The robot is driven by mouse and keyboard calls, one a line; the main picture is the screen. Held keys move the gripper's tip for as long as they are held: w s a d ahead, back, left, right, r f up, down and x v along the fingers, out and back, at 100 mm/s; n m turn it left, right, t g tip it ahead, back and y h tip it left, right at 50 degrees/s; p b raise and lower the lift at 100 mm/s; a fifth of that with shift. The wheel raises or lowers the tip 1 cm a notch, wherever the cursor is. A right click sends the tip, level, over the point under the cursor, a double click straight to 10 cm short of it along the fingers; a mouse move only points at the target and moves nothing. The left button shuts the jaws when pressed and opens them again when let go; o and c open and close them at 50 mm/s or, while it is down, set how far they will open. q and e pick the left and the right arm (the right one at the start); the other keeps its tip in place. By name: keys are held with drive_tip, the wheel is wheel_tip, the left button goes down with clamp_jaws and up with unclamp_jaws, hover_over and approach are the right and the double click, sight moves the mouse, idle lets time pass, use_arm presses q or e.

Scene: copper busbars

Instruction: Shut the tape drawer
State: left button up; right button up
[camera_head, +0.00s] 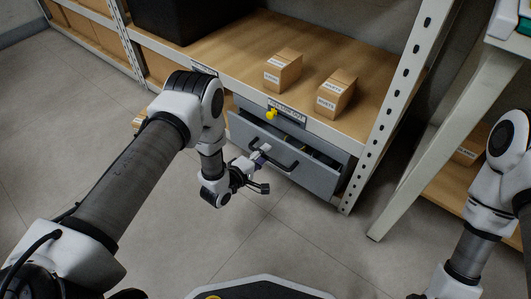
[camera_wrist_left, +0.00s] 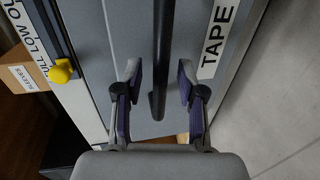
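The grey tape drawer (camera_head: 318,178) stands partly open under the wooden shelf, and dark and yellowish contents show inside. Its front with the TAPE label (camera_wrist_left: 216,38) fills much of the left wrist view. The drawer's black bar handle (camera_head: 284,165) also shows in the left wrist view (camera_wrist_left: 164,50). My left gripper (camera_head: 264,168) is at the drawer front by the handle. In the left wrist view its two fingers are apart, one on each side of the handle, with visible gaps. My right arm (camera_head: 480,205) is at the right edge; its gripper is out of view.
A yellow knob (camera_head: 271,114) sits on a FULL/LOW/OUT label strip on the shelf edge above the drawer. Two small cartons (camera_head: 283,72) (camera_head: 336,94) and a black bin (camera_head: 190,18) stand on the shelf. A white rack post (camera_head: 400,90) rises right of the drawer. The floor in front is clear.

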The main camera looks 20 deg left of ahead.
use_arm(q)
clamp_jaws()
drive_tip(key=w, duration=0.2)
drive_tip(key=w+d, duration=0.1)
drive_tip(key=w, duration=0.1)
drive_tip(key=shift+d+r+b, duration=0.1)
drive_tip(key=shift+d+b, duration=0.05)
drive_tip(key=shift+b, duration=0.25)
unclamp_jaws()
drive_tip(key=shift+d, duration=0.1)
drive_tip(key=v, duration=1.2)
